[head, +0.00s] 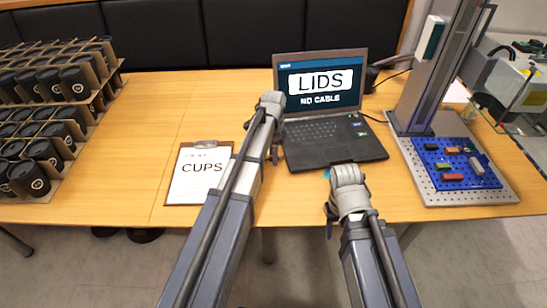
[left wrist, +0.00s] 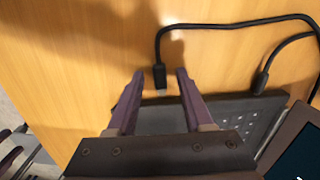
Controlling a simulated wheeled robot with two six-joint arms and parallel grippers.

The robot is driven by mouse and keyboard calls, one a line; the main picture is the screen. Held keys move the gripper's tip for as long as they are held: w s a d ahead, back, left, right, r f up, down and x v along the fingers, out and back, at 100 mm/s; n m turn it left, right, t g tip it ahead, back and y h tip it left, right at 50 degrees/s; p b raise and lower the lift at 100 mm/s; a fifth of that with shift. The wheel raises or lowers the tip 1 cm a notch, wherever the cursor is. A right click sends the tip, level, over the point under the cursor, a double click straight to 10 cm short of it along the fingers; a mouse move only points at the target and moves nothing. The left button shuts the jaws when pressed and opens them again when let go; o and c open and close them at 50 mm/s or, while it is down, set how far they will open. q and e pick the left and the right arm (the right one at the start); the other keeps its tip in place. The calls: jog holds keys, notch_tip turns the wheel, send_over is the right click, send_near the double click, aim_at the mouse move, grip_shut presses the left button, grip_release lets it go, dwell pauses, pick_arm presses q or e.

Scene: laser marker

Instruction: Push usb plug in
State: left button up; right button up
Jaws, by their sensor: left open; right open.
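The usb plug (left wrist: 160,77) is at the end of a black cable (left wrist: 160,45) in the left wrist view. It lies on the table and points toward the laptop's side edge, with a small gap between them. My left gripper (left wrist: 159,73) is open, with one finger on either side of the plug; contact cannot be told. The laptop (head: 325,145) stands open and its screen (head: 320,84) reads "LIDS" and "NO CABLE". In the head view my left gripper (head: 271,98) is at the laptop's left side and hides the plug. My right gripper (head: 346,172) is open in front of the laptop.
A second black cable end (left wrist: 262,80) meets the laptop's edge. A clipboard (head: 200,172) marked "CUPS" lies left of the laptop. Trays of black cups (head: 60,130) stand far left.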

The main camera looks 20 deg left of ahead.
pick_arm(q)
grip_shut()
dwell(0.3)
dwell(0.4)
